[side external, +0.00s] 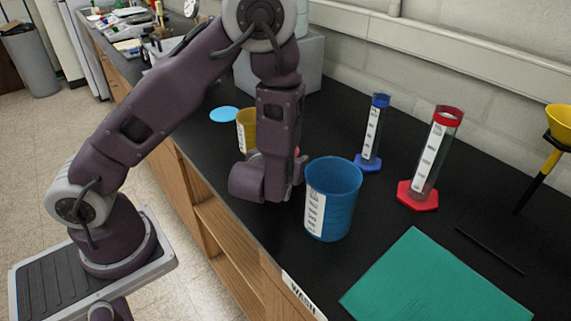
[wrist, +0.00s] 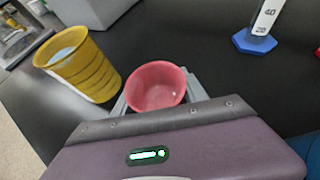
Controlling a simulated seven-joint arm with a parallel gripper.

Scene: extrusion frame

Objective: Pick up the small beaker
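The small beaker is a red-pink cup (wrist: 156,87). In the wrist view it stands in the middle, its open mouth facing me. In the side external view only a sliver of it (side external: 297,151) shows behind my arm. My gripper (wrist: 157,91) is low over the black bench. Its two grey fingers lie on either side of the small beaker, close to its wall. The beaker's rim covers their inner faces, so I cannot tell whether they touch or press on it.
A yellow beaker (wrist: 80,64) stands left of the red one in the wrist view. A large blue beaker (side external: 334,198) stands right of my gripper in the side view. Blue (side external: 372,133) and red (side external: 432,160) cylinders stand behind. A green mat (side external: 435,282) lies at front right.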

